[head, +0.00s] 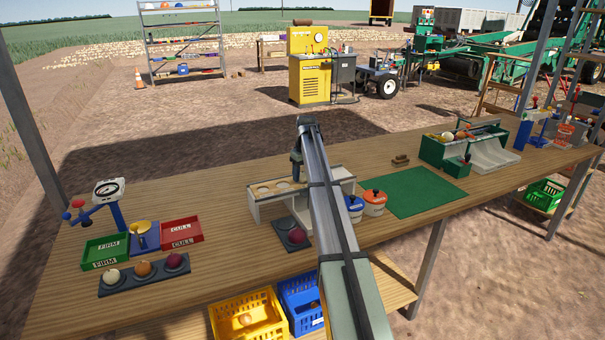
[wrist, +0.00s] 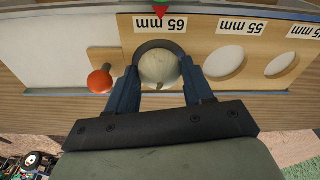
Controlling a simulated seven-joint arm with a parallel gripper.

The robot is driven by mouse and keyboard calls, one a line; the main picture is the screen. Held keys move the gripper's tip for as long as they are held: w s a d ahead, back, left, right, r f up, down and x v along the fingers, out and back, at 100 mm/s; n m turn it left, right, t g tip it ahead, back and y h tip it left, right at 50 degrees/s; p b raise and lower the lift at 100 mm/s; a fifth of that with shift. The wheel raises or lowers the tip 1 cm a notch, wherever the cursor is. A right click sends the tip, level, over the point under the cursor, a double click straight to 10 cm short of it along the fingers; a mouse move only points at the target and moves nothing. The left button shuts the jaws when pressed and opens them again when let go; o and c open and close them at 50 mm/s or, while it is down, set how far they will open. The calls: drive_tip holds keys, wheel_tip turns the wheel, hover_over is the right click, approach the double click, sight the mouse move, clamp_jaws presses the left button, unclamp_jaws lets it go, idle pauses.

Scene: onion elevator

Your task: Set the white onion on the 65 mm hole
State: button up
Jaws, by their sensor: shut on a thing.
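The white onion (wrist: 157,67) is between the two blue fingers of my gripper (wrist: 161,76) in the wrist view. My gripper is shut on it. The onion lies over the 65 mm hole, and a dark arc of the hole's edge (wrist: 140,50) shows around its far side. Whether it touches the rim, I cannot tell. The sizing board (wrist: 204,43) has smaller holes to the right, one labelled 55 mm. In the head view my gripper (head: 297,168) is over the sizing stand (head: 256,208), and my arm hides part of the stand. The held onion cannot be made out there.
An orange-red knob (wrist: 99,81) is just left of the onion. A dark tray with a red onion (head: 296,236) stands before the stand. Two lidded pots (head: 374,203) and a green mat (head: 425,192) are to the right. Another tray (head: 145,281) with onions is at left.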

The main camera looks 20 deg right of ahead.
drive_tip(key=o, duration=1.1)
